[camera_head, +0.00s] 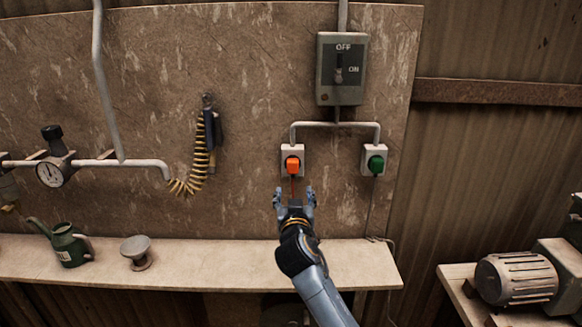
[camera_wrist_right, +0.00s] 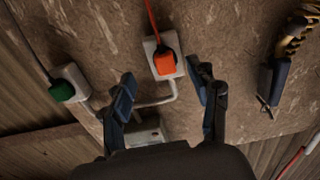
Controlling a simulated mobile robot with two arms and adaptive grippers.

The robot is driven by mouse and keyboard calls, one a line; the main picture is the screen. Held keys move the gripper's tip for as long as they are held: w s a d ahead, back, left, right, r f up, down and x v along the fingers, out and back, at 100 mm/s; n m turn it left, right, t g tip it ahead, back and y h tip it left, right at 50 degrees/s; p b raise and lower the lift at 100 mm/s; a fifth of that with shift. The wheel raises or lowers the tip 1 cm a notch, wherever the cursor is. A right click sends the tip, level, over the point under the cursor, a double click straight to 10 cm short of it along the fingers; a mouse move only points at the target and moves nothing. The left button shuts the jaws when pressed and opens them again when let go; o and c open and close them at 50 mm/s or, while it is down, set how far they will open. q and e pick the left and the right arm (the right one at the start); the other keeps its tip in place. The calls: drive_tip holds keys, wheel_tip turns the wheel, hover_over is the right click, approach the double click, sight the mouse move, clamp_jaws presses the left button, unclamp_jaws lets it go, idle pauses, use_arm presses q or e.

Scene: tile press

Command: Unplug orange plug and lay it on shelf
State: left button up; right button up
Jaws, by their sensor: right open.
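The orange plug (camera_head: 293,166) sits in a white wall socket (camera_head: 293,150) on the stained board, with an orange cord hanging below it. It also shows in the right wrist view (camera_wrist_right: 166,63), between and beyond my fingertips. My right gripper (camera_head: 295,192) is open and empty, just below the plug in the head view and apart from it. It also shows in the right wrist view (camera_wrist_right: 162,82), with its fingers spread. The pale shelf (camera_head: 210,262) runs along the wall under the sockets. My left gripper does not show.
A green plug (camera_head: 376,164) sits in a socket to the right. A switch box (camera_head: 341,68) is above. A green watering can (camera_head: 68,244) and a small metal cup-like item (camera_head: 136,252) stand on the shelf's left part. The shelf between them and my right arm is clear.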

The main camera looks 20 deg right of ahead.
sight(293, 169)
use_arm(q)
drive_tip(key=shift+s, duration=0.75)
use_arm(e)
drive_tip(key=shift+w+r+t, duration=0.2)
drive_tip(key=shift+r+t, duration=0.1)
drive_tip(key=shift+r, duration=0.95)
drive_tip(key=b+x, duration=0.3)
drive_tip(key=x, duration=0.5)
drive_tip(key=shift+f, duration=0.15)
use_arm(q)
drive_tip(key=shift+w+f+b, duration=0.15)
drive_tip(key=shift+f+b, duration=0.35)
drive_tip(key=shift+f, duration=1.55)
use_arm(e)
drive_tip(key=shift+w+d, duration=0.15)
drive_tip(key=shift+w, duration=0.35)
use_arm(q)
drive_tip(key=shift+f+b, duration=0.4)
